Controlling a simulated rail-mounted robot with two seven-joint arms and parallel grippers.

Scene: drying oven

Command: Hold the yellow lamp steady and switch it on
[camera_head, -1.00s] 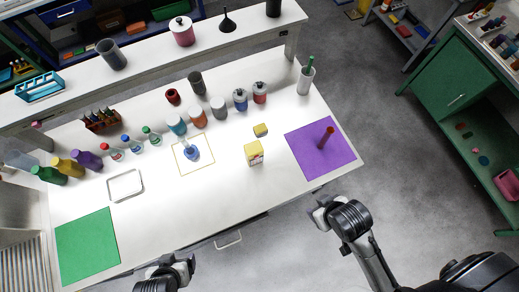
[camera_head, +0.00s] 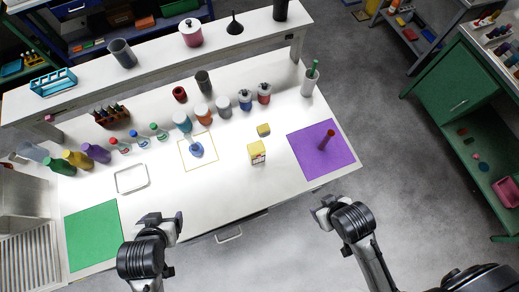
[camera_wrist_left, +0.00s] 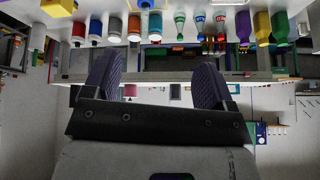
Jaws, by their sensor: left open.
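No thing in view is plainly a lamp. The yellow things are an upright yellow box with a printed front (camera_head: 257,152) near the table's middle and a small yellow block (camera_head: 263,130) behind it. A yellow block-like thing (camera_wrist_left: 58,8) also shows at the top left of the left wrist view. My left gripper (camera_head: 164,221) is above the table's front edge, left of the yellow box, open and empty; its two spread fingers show in the left wrist view (camera_wrist_left: 156,80). My right gripper (camera_head: 322,211) is off the table's front edge, below the purple mat; its finger gap is unclear.
A green mat (camera_head: 92,238) lies at front left. Several bottles and jars (camera_head: 223,106) stand in a row behind. A raised shelf (camera_head: 155,58) runs along the back. The front middle is clear.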

